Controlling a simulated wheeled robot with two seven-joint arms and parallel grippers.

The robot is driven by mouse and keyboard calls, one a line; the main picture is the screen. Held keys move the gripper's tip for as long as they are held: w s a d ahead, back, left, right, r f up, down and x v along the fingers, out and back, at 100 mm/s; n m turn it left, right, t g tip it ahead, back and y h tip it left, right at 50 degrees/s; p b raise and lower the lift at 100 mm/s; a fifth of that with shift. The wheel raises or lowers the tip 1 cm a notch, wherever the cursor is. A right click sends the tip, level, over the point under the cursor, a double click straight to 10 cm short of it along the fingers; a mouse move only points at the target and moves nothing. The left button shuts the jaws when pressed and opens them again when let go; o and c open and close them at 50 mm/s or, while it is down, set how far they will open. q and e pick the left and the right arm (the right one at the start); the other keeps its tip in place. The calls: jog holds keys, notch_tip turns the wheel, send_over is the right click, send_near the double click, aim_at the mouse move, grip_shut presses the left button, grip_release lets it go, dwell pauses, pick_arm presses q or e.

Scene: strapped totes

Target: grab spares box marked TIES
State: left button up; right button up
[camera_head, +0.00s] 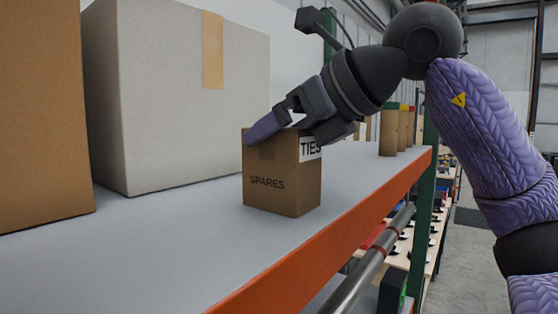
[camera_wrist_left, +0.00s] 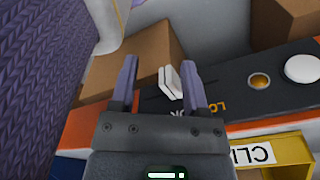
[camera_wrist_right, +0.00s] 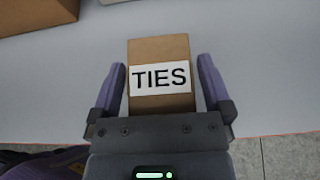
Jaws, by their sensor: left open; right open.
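The spares box (camera_head: 270,185) is a small brown carton on the grey shelf, with SPARES on one face and a white TIES label (camera_head: 310,148) on another. My right gripper (camera_head: 283,127) is open at the top of this box; one purple finger shows across its upper edge and the other is hidden. In the right wrist view, the box (camera_wrist_right: 160,103) lies between the open fingers (camera_wrist_right: 162,80), with small gaps on both sides and the TIES label facing the camera. My left gripper (camera_wrist_left: 160,80) is open, away from this box and outside the head view.
A large pale carton (camera_head: 190,100) and a brown carton (camera_head: 40,110) stand left on the shelf (camera_head: 170,235). An orange beam (camera_head: 330,250) edges it. In the left wrist view, a dark panel (camera_wrist_left: 235,95) and a labelled yellow bin (camera_wrist_left: 285,142) lie close to the left gripper.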

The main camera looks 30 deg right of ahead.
jog(key=shift+f, duration=0.1)
jog(key=shift+c, duration=0.3)
jog(key=c, duration=1.1)
